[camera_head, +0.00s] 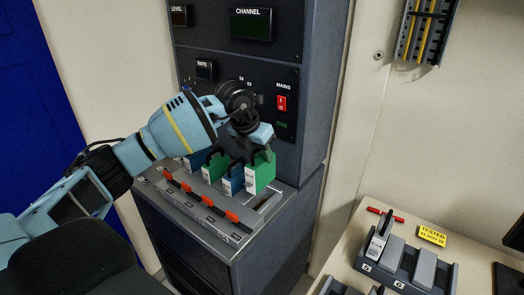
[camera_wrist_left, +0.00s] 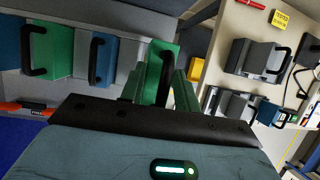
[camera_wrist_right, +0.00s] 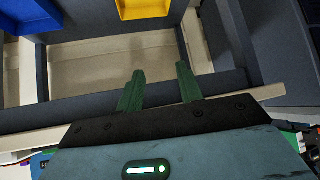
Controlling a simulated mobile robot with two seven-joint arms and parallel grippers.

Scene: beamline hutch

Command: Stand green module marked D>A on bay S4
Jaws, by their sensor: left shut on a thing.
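A green module (camera_head: 262,172) with a white label stands upright at the right end of the cabinet's bay ledge (camera_head: 178,208). The label is too small to read surely. My left gripper (camera_head: 259,142) is shut on its black handle from above. In the left wrist view the handle (camera_wrist_left: 166,77) sits between the fingers. A dark slot (camera_head: 265,202) shows beside the module's base; I cannot tell whether the module touches the ledge. The bay markings are not legible. My right gripper (camera_wrist_right: 158,85) is open and empty, seen only in the right wrist view.
Left of the held module stand a blue module (camera_head: 232,180), another green module (camera_head: 215,168) and a further blue one. Orange levers (camera_head: 208,200) line the ledge front. At right, a bench carries a grey rack (camera_head: 408,268) and a yellow TESTED sign (camera_head: 432,235).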

